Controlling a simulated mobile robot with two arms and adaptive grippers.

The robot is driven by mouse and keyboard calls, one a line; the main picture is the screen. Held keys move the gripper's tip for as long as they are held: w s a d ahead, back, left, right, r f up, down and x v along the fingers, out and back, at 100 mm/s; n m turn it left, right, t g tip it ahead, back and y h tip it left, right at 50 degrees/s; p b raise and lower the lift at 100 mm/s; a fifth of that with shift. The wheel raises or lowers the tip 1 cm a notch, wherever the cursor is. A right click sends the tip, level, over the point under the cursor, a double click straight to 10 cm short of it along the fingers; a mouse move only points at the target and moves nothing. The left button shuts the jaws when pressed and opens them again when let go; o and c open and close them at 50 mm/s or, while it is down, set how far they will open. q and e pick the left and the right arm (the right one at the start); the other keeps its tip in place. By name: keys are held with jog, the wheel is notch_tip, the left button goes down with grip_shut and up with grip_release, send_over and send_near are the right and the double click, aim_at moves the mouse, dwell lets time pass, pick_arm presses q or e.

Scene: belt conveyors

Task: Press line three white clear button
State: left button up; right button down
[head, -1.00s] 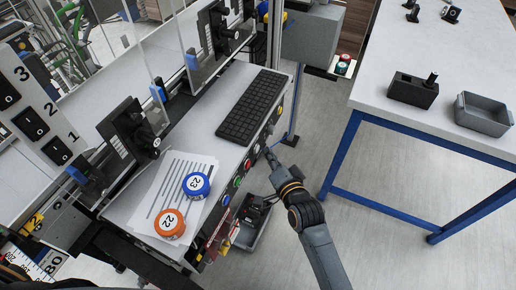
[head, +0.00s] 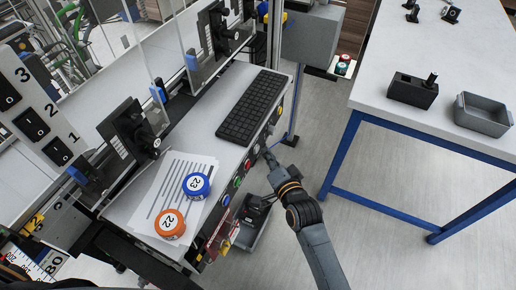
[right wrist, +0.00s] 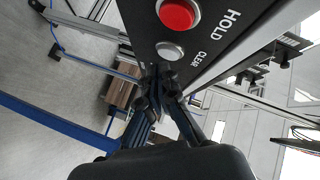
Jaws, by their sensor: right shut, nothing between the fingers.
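The white clear button (right wrist: 170,50), a round pale metallic cap in a ring beside the word CLEAR, sits on a dark panel in the right wrist view. My right gripper (right wrist: 160,78) is shut and empty, its tips just below the button in that view. I cannot tell whether they touch the panel. In the head view my right gripper (head: 268,155) is at the front edge of the console, beside its row of buttons. The line number of this panel is not readable. My left gripper is not in view.
A red HOLD button (right wrist: 178,14) is next to the clear button. The console carries a keyboard (head: 252,106), a blue round piece (head: 196,185) and an orange one (head: 168,223). A blue-legged table (head: 440,60) stands right, with open floor between.

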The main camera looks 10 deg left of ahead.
jog(key=shift+w+a, duration=0.2)
jog(key=shift+a, duration=0.4)
dwell(0.6)
jog(key=shift+d, duration=0.1)
jog(key=shift+s+d+p, duration=0.25)
jog(key=shift+d+p, duration=0.25)
jog(key=shift+d, duration=0.2)
jog(key=d, duration=0.1)
jog(key=s+d+p, duration=0.1)
jog(key=d, duration=0.2)
jog(key=shift+s+d+p, duration=0.3)
jog(key=shift+d+p, duration=0.05)
jog(key=shift+d, duration=0.05)
dwell(0.8)
